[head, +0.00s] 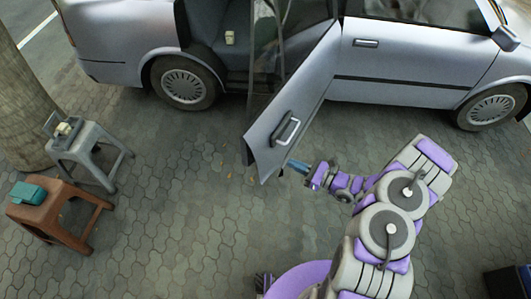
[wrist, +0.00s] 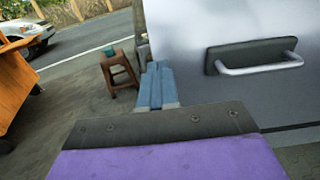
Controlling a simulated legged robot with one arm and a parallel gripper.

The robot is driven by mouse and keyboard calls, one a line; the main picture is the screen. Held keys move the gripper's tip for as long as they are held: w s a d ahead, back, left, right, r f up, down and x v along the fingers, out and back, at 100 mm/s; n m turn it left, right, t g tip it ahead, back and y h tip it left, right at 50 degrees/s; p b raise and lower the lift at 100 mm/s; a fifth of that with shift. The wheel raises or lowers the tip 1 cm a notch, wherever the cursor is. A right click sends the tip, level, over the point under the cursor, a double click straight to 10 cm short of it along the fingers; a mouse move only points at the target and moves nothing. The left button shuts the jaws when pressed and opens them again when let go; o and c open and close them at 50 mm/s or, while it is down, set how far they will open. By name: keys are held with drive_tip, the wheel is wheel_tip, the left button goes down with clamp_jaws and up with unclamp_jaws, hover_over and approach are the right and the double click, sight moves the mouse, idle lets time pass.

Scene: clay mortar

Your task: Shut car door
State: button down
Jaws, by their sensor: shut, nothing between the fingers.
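A silver car (head: 420,60) stands across the top of the head view. Its rear door (head: 300,95) is swung open toward me, with a handle (head: 288,131) near its free edge. My gripper (head: 292,165) is just right of the door's lower free end; contact cannot be told. In the wrist view my gripper (wrist: 157,85) shows blue fingers shut together, with nothing held. The door panel (wrist: 190,60) and its handle (wrist: 255,56) are to the right of the fingers in that view.
A grey stool (head: 88,150) and a brown stool (head: 55,210) with a teal item (head: 28,193) stand at the left near a tree trunk (head: 20,110). A dark box (head: 508,280) is at the lower right. The paved ground (head: 170,210) left of the door is clear.

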sight(261, 149)
drive_tip(key=b+x, duration=0.2)
drive_tip(key=x, duration=0.9)
drive_tip(key=shift+w+a, duration=0.1)
drive_tip(key=shift+d+r, duration=0.2)
drive_tip(key=shift+d, duration=0.65)
